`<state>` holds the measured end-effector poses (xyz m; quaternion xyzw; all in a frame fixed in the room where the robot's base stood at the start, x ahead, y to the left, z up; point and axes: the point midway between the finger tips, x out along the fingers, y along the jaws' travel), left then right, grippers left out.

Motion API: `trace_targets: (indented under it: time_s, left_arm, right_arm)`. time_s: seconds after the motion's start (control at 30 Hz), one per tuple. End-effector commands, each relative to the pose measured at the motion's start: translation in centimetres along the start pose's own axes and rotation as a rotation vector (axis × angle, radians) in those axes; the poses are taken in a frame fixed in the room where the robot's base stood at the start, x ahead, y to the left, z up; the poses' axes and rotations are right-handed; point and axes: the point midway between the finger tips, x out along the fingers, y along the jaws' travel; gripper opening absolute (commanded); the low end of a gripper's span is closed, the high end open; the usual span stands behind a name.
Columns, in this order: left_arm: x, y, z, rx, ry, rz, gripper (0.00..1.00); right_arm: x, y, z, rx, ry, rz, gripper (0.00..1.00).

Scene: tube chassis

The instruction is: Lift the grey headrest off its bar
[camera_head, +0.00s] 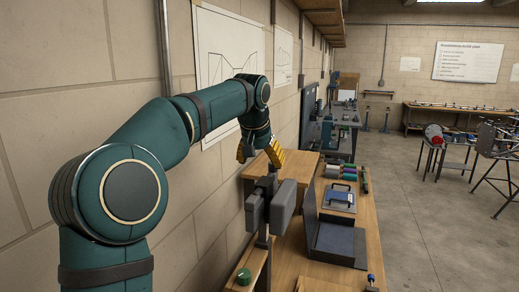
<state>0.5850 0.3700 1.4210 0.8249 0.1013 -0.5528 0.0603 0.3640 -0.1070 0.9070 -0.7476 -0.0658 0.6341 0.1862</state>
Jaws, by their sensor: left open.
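The grey headrest (283,208) shows at the middle of the head view, as dark grey pads side by side. It sits on an upright metal bar (264,243), whose lower part shows beneath the pads. My left gripper (259,153) has yellow fingers and hangs above the headrest. It is open, with its fingers apart and nothing visible between them. It appears clear of the pads, though the exact gap is hard to judge. My right gripper is not in view.
A wooden bench (377,262) extends along the wall, with a raised wooden shelf (299,164) behind the headrest. A green knob (244,276) is near the front. Open floor lies right.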

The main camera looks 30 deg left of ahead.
Motion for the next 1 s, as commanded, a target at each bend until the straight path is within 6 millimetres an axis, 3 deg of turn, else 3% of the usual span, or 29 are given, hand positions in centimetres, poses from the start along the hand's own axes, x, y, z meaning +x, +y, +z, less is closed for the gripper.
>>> trace_targets:
  time_s: [0.2,0.4,0.6,0.9,0.93,1.0]
  left_arm:
    - [4.1,0.0,0.1,0.0,-0.002,0.0,0.73]
    - [6.8,0.0,0.0,0.0,-0.001,0.0,0.73]
    - [8.0,0.0,0.0,0.0,0.0,0.001,0.73]
    - [8.2,0.0,0.0,0.0,0.001,0.001,0.73]
    - [8.2,0.0,0.0,0.0,0.001,0.001,0.71]
    - [8.2,0.0,0.0,0.0,0.001,0.001,0.46]
  right_arm:
    - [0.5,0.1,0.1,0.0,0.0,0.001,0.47]
    - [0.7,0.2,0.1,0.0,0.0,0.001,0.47]
    - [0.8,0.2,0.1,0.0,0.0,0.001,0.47]
    - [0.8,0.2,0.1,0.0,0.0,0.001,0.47]
    - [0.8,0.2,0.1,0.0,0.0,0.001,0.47]
    - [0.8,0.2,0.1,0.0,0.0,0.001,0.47]
